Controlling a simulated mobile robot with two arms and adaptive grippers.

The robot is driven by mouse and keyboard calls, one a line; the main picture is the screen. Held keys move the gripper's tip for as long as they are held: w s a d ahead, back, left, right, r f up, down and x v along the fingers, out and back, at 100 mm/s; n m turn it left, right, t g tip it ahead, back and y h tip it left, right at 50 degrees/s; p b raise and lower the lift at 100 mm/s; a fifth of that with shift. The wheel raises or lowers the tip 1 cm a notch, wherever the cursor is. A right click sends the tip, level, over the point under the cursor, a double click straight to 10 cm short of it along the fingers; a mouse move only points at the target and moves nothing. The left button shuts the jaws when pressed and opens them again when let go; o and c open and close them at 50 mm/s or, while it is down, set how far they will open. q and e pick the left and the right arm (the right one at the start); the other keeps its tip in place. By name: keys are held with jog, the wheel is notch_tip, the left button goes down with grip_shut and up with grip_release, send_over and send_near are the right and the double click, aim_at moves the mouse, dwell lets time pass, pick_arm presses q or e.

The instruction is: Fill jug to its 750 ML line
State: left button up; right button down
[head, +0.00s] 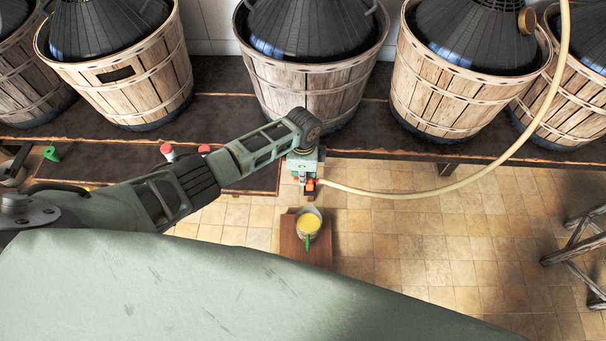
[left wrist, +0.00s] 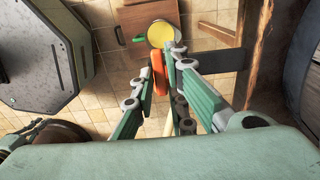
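The jug (head: 308,222) has a green handle and yellow liquid inside. It stands on a small wooden stool (head: 290,240) below the bench and also shows in the left wrist view (left wrist: 161,35). Its lines and exact liquid level cannot be read. My left gripper (head: 306,182) is above and just behind the jug in the head view. In the left wrist view, its fingers (left wrist: 163,65) close around an orange clamp (left wrist: 157,74). A pale hose (head: 440,189) runs from the clamp to the right and up. No stream is clearly visible. My right gripper is out of view.
Demijohns in wooden baskets (head: 315,92) line the dark bench (head: 225,112) at the back. Red-topped items (head: 167,151) and a green piece (head: 51,153) lie at left. A wooden stand (head: 575,250) is at far right. Tiled floor (head: 430,240) is clear right of the stool.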

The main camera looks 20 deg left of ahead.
pick_arm(q)
jog(key=o, duration=0.3)
jog(key=shift+r, duration=0.15)
notch_tip(320, 180, up, 12)
jog(key=shift+f, duration=0.15)
dwell(0.4)
dwell(0.7)
